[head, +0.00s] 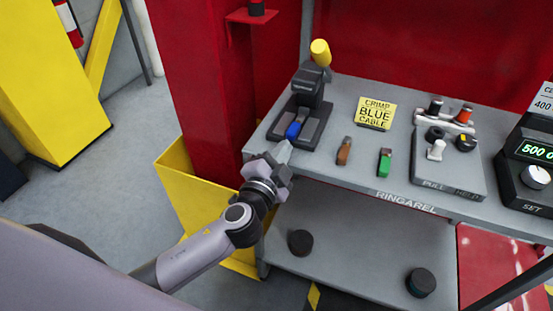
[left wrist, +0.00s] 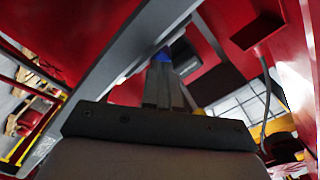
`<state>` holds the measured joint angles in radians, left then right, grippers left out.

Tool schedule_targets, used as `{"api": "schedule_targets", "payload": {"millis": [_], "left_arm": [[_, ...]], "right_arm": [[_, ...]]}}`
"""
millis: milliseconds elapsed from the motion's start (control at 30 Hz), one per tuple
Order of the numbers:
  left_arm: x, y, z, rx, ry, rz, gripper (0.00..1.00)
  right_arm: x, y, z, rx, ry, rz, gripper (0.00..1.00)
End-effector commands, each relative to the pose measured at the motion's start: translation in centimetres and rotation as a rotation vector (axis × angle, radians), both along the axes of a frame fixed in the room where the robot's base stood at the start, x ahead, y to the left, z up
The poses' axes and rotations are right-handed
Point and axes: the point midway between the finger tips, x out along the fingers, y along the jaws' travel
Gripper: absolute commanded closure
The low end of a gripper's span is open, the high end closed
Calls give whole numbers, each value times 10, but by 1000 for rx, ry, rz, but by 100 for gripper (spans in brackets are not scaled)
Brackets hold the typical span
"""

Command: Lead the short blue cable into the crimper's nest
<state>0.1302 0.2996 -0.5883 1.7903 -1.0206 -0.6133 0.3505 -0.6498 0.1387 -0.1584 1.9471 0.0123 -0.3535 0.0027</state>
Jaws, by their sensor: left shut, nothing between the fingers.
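The crimper (head: 309,88) is a black press with a yellow-topped lever, standing at the left end of the grey bench in the head view. The short blue cable (head: 293,130) lies on the crimper's base, at the front below its head. Whether its far end is inside the nest is hidden. My left gripper (head: 284,150) is shut and empty, its fingertips right at the near end of the blue cable. In the left wrist view, the shut fingers (left wrist: 164,84) point at a small blue patch of the cable (left wrist: 162,56); contact cannot be told. My right gripper is not in view.
A yellow sign (head: 375,113) reading "CRIMP BLUE CABLE" stands behind a brown cable (head: 344,151) and a green cable (head: 385,161). A grey fixture with knobs (head: 447,160) and a black display unit (head: 530,160) are to the right. A yellow bin (head: 180,166) stands left of the bench.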

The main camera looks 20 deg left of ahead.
Motion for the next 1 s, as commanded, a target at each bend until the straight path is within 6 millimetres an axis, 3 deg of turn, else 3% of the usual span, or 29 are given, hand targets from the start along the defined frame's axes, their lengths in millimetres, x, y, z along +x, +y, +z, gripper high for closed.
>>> {"api": "schedule_targets", "payload": {"millis": [233,1000], "left_arm": [[16,0,0,2,0,0,100],[23,-1,0,2,-1,0,100]], "right_arm": [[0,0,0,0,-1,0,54],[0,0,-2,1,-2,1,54]]}}
